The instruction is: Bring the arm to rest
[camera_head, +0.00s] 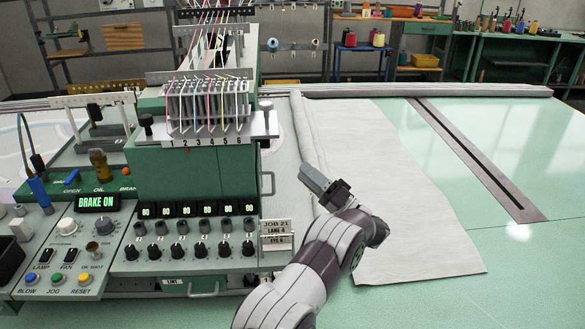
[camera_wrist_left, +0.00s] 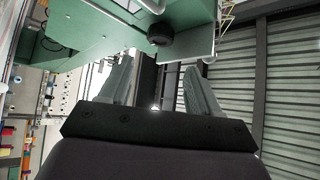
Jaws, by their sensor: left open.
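My left arm comes in from the bottom of the head view. My left gripper (camera_head: 322,184) is raised just right of the green tufting machine (camera_head: 190,170), in front of the pale cloth (camera_head: 390,190). In the left wrist view the two grey fingers of the left gripper (camera_wrist_left: 158,85) stand apart with nothing between them. The green machine's underside (camera_wrist_left: 110,25) and a dark round knob (camera_wrist_left: 160,33) show beyond the fingertips. My right gripper is in neither view.
A control panel (camera_head: 75,255) with a lit "BRAKE ON" display (camera_head: 97,202) stands at the left. A dark slotted rail (camera_head: 475,158) crosses the green table. The table at the right (camera_head: 530,270) is clear.

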